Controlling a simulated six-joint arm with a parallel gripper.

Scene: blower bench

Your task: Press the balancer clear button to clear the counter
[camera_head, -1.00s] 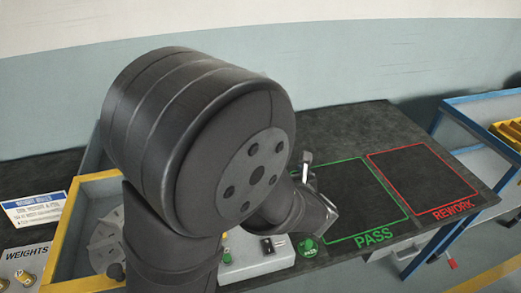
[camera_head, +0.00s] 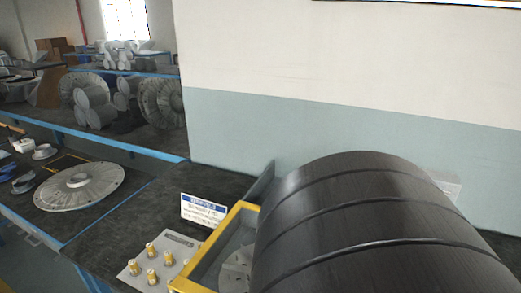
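The balancer shows only in part in the head view, as a yellow-edged guard frame (camera_head: 208,249) with a grey round part (camera_head: 238,262) inside it. A large dark link of my own arm fills the lower right and hides the rest of the balancer and the bench behind it. The clear button is not visible. My gripper is not in view.
A plate with several brass weights (camera_head: 152,272) lies left of the frame. A blue-and-white sign (camera_head: 203,211) stands behind it. A large grey disc (camera_head: 80,185) lies on the left bench. Several blower parts (camera_head: 160,100) stand on benches further back.

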